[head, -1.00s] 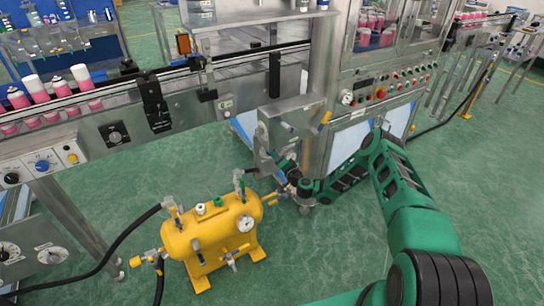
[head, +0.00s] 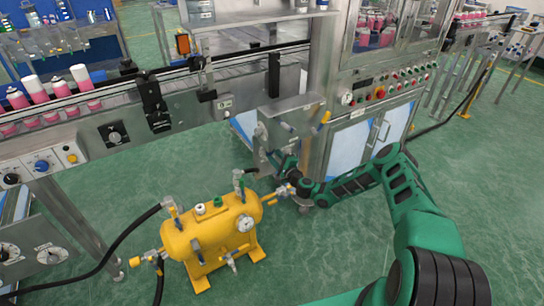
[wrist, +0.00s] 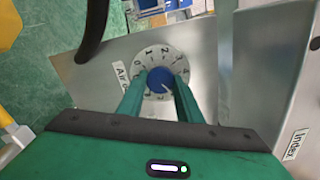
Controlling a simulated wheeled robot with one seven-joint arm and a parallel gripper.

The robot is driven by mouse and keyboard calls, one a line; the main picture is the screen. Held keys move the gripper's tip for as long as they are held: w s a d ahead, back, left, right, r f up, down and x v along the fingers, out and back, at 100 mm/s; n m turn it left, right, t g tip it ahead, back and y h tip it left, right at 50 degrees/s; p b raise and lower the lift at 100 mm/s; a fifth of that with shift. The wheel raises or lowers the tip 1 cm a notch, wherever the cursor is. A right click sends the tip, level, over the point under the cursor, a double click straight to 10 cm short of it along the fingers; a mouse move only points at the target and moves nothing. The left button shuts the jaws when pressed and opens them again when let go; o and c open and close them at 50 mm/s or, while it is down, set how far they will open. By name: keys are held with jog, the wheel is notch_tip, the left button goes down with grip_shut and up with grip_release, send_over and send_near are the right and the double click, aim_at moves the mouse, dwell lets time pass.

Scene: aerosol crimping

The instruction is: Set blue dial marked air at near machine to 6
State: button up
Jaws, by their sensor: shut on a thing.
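In the wrist view a blue dial (wrist: 160,80) sits on a round grey scale plate (wrist: 164,54) on a metal panel. Figures 0 to 4 can be read on the plate; the rest is partly covered by my fingers. A label beside it (wrist: 123,77) reads "Air" and is cut off by a finger. My gripper (wrist: 160,97) is shut on the blue dial, one green finger on each side. The dial's pointer is too small to read surely. In the head view my gripper (head: 284,162) is at the metal control box (head: 290,118); the dial is hidden there.
A yellow tank (head: 212,236) with hoses and valves stands on the floor left of my wrist. A conveyor with pink cans (head: 60,88) runs behind it. Another panel with a blue knob (head: 42,166) is at far left. Green floor lies open at the right.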

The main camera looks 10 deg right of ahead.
jog(key=shift+d+f+m, duration=0.25)
jog(key=shift+f+m, duration=0.05)
jog(key=shift+m, duration=0.3)
jog(key=o, duration=0.9)
jog(key=shift+o, duration=0.7)
jog(key=shift+a+r, duration=0.15)
jog(key=v, duration=1)
jog(key=shift+s, duration=0.35)
